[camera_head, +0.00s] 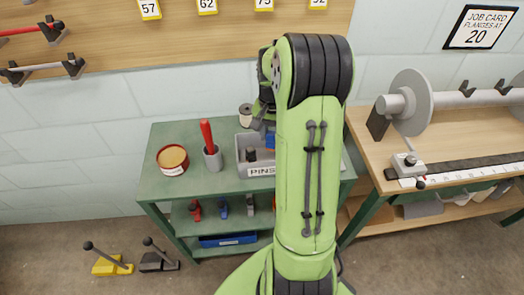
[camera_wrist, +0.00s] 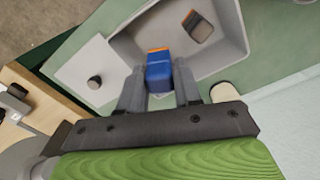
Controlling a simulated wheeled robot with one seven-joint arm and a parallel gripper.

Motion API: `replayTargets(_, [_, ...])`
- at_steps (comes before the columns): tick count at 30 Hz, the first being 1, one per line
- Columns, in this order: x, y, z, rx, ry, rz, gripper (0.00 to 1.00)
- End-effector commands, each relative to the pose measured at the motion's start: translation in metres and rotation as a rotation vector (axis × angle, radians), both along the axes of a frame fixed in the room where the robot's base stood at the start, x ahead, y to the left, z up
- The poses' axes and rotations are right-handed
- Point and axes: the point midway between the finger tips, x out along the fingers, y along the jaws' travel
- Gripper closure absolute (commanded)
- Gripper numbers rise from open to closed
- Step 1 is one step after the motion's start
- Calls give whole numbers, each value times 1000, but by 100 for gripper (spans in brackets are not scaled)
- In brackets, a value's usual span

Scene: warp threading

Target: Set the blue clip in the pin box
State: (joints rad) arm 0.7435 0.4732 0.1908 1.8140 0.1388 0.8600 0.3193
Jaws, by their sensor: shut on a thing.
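A blue clip (camera_wrist: 158,75) with an orange end is held between the two fingers of my gripper (camera_wrist: 160,88) in the wrist view. The grey pin box (camera_wrist: 235,45) lies beneath and beyond the fingers, and the clip overlaps its opening from this angle. I cannot tell whether the clip touches the box floor. In the head view the pin box (camera_head: 262,172), labelled PINS, stands on the green bench, and a bit of the blue clip (camera_head: 270,138) shows beside my arm. My arm hides the box's right part and most of my gripper there.
A dark piece with an orange edge (camera_wrist: 199,27) lies in the box. A grey panel with a black knob (camera_wrist: 95,82) adjoins it. A grey cup with a red-handled tool (camera_head: 212,158) and a round tin (camera_head: 173,159) stand left of the box. A spool (camera_head: 246,114) stands behind.

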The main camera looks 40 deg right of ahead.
Motion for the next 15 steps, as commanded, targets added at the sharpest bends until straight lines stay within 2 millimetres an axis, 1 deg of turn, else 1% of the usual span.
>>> replayTargets(1, [0,0,-11,1,1,0,95])
replayTargets(2, [0,0,-16,1,1,0,95])
replayTargets(6, [0,0,-47,2,0,1,95])
replayTargets(9, [0,0,-62,1,0,1,95])
replayTargets(11, [0,0,-64,0,-1,1,95])
replayTargets(15, [0,0,-62,-1,-2,1,95])
